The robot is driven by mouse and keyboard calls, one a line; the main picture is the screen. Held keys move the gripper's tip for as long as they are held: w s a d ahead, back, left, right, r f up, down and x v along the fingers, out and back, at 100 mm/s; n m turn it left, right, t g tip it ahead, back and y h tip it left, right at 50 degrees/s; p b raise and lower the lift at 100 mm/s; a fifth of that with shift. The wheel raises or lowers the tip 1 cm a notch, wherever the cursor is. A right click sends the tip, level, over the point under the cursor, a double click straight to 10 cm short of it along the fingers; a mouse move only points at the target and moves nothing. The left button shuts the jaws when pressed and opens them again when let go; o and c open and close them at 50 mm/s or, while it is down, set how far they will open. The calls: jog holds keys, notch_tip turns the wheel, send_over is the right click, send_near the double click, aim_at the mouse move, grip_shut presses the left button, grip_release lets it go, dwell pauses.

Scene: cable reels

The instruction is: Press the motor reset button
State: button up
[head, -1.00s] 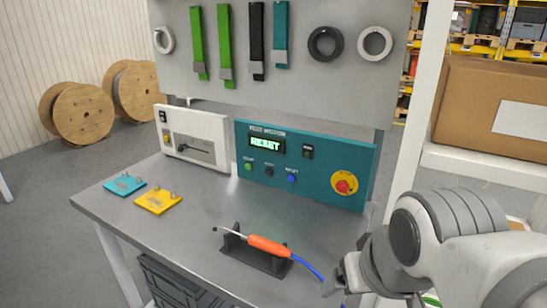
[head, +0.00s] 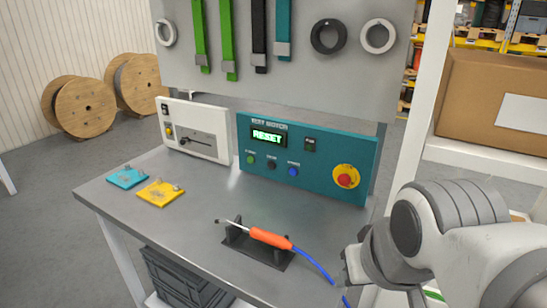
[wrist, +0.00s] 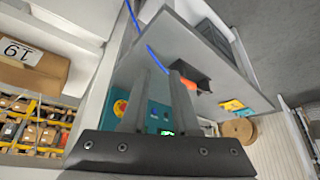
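The teal test bench panel (head: 318,182) stands at the back of the metal table. Its lit display (head: 268,136) reads RESET. Below it sit a green button (head: 250,158), a dark button (head: 271,164) and a blue button (head: 293,171); their small labels are too blurred to read surely. A red mushroom button on a yellow disc (head: 345,180) is at the panel's right. My gripper (wrist: 161,70) is empty, its two fingers apart in the wrist view. In the head view my arm is at the lower right, in front of the table and away from the panel; the fingertips are unclear there.
An orange tool (head: 270,238) with a blue cable rests in a black holder at the table's front. A white switch box (head: 205,130) stands left of the panel. Yellow (head: 160,193) and cyan (head: 127,178) plates lie at left. A white post (head: 412,130) rises at right.

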grip_shut()
dwell(1.2)
